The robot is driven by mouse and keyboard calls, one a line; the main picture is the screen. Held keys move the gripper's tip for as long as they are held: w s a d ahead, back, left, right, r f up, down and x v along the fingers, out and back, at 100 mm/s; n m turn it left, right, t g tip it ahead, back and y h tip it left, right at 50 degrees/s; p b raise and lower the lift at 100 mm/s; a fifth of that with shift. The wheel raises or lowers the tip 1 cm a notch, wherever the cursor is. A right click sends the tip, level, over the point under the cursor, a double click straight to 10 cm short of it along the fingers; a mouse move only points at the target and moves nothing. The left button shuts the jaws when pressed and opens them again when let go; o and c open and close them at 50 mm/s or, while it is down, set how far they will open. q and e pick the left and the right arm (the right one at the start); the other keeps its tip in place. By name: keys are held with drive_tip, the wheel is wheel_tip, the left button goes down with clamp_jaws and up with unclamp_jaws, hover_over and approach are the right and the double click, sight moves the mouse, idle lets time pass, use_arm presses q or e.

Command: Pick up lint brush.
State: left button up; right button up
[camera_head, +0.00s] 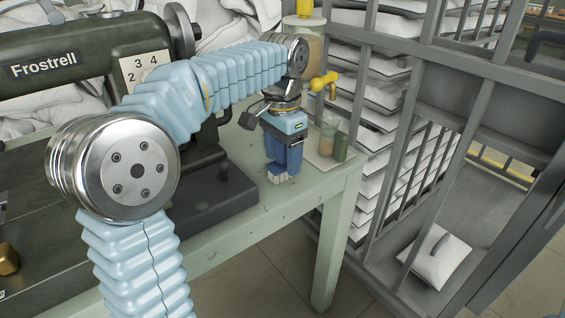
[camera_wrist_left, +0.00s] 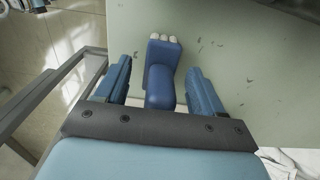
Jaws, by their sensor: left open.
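The lint brush (camera_wrist_left: 160,88) is blue with a row of white tips at its far end. In the left wrist view it lies on the pale green table, between the two blue fingers of my left gripper (camera_wrist_left: 159,70). Gaps show on both sides of it, so the fingers look apart from it. In the head view my left gripper (camera_head: 284,158) points down at the table near its right end, and the brush's white tips (camera_head: 278,179) show below the fingers; most of the brush is hidden there. My right gripper is not in view.
Beyond my gripper are a clear cup (camera_head: 327,138), a green container (camera_head: 341,147) and a yellow fitting (camera_head: 323,83). A grey barred cage (camera_head: 480,62) with white stacks stands close to the table's right end.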

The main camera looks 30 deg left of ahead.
use_arm(q)
drive_tip(key=shift+f, duration=0.2)
drive_tip(key=c, duration=1.1)
drive_tip(key=shift+r, duration=0.1)
drive_tip(key=shift+c, duration=0.2)
drive_tip(key=shift+r, duration=0.55)
drive_tip(key=s+a+r, duration=0.1)
drive_tip(key=s+r, duration=1)
drive_tip(key=s, duration=0.3)
drive_tip(key=shift+r+b, duration=0.3)
drive_tip(key=shift+r, duration=0.1)
drive_tip(key=shift+a, duration=0.1)
